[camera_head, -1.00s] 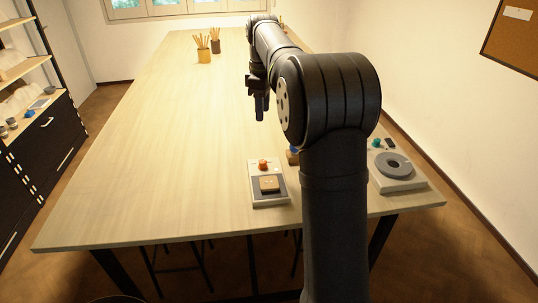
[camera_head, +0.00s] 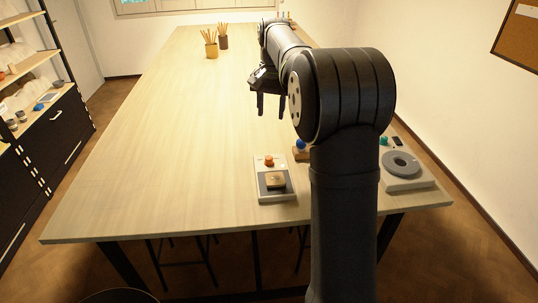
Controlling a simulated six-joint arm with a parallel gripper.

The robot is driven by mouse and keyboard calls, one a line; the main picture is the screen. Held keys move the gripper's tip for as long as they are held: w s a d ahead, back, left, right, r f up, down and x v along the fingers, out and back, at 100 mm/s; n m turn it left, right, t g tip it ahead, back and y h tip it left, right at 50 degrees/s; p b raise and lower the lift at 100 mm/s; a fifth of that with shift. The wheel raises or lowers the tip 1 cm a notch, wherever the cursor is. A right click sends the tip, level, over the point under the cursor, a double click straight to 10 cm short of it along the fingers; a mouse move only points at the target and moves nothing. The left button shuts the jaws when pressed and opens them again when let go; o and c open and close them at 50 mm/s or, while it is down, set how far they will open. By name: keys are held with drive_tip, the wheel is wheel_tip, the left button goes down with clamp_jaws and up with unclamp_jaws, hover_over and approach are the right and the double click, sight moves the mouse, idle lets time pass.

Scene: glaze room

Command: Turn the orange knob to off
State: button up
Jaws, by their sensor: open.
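The orange knob (camera_head: 269,161) sits at the back of a small pale device (camera_head: 261,192) near the table's front edge. A light brown block lies on the device's dark plate. The knob's pointer is too small to read. My gripper (camera_head: 269,110) is open and empty, fingers pointing down, above the table and farther back than the knob. It is apart from the knob.
A blue knob (camera_head: 300,144) on a brown base is partly hidden behind my arm. A grey device with a round disc (camera_head: 414,182) and a teal knob (camera_head: 384,141) stands at right. Two pencil cups (camera_head: 211,51) stand far back. The table's left side is clear.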

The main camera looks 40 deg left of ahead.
sight(269, 157)
drive_tip(key=f, duration=1.6)
drive_tip(key=shift+s+a+f, duration=0.15)
drive_tip(key=shift+a+f, duration=0.15)
drive_tip(key=shift+f, duration=0.1)
clamp_jaws()
